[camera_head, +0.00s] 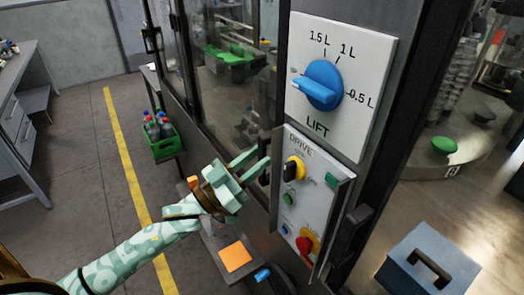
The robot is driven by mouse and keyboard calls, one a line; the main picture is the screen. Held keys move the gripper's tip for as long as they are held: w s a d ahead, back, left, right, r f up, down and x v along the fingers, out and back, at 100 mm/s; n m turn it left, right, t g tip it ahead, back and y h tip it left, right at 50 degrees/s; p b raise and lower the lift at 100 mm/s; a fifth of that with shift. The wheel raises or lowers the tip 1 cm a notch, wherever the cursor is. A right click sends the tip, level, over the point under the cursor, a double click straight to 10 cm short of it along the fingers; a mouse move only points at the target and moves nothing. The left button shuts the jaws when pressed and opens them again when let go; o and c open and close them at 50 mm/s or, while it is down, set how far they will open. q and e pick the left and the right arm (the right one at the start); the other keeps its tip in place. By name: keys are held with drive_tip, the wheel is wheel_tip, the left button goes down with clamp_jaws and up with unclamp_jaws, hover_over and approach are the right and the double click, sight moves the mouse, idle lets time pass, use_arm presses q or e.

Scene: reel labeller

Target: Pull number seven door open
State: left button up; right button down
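The machine has a dark-framed clear door or window panel (215,85) on its left side. I see no number seven on it, so I cannot tell which door is number seven. My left gripper (262,157), pale green, reaches in from the lower left. Its two fingers point up and right, with a gap between them and nothing seen held. The fingertips are close to the left edge of the DRIVE control panel (310,215); I cannot tell if they touch. My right gripper is out of view.
A white LIFT plate (365,65) with a blue knob (321,86) is above the DRIVE panel. A green crate of bottles (165,148) stands at the left. Floor by the yellow line (127,165) is clear.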

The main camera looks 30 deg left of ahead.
use_arm(q)
drive_tip(key=shift+x, duration=1.2)
drive_tip(key=shift+s, duration=0.1)
clamp_jaws()
